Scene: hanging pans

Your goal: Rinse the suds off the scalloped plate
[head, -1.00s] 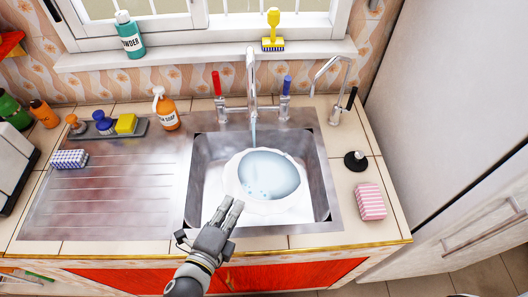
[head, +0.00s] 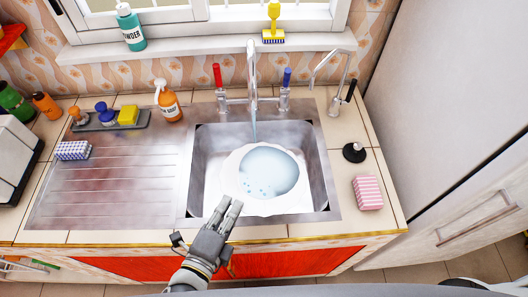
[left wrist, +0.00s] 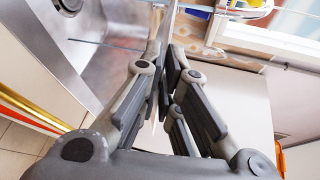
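The scalloped plate (head: 240,204) is white and sits in the sink basin (head: 321,190), tilted or flat, I cannot tell which. A pale blue, glossy patch with small bubbles (head: 268,172) covers much of its face. My left gripper (head: 231,207) reaches over the sink's front edge to the plate's near left rim. In the left wrist view its fingers (left wrist: 167,75) are closed on a thin edge, which looks like the plate's rim. My right gripper is out of view.
The ribbed drainboard (head: 110,190) is mostly clear. A pink sponge (head: 368,193) and black plug (head: 354,152) lie right.

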